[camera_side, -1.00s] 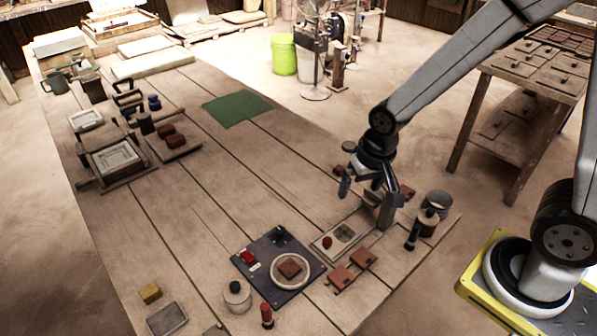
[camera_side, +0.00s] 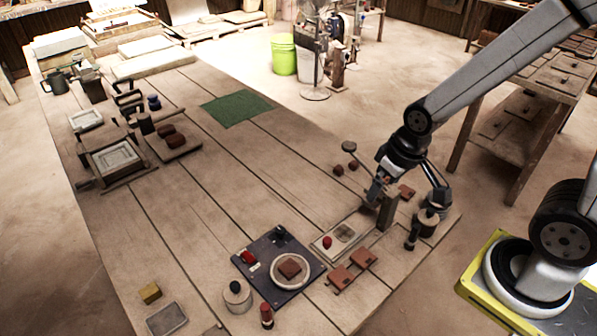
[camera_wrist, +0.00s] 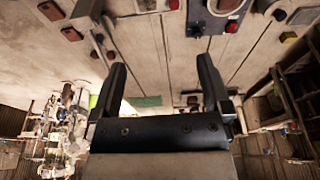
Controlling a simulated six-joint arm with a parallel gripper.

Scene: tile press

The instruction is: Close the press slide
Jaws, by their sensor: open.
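The press (camera_side: 345,236) is near the table's right end: a pale flat plate with a red knob (camera_side: 327,242) and an upright brown post (camera_side: 387,212) at its far right end. Which part is the slide, and how far it is open, I cannot tell. My gripper (camera_side: 408,197) is low over the table by the post, fingers spread and empty. Contact with the post is unclear. In the wrist view, both fingers (camera_wrist: 160,75) are apart with nothing between them.
A dark blue plate (camera_side: 255,262) with a white ring and tile lies left of the press. Red-brown tiles (camera_side: 340,277) lie in front. The table's middle is clear around the green mat (camera_side: 236,108).

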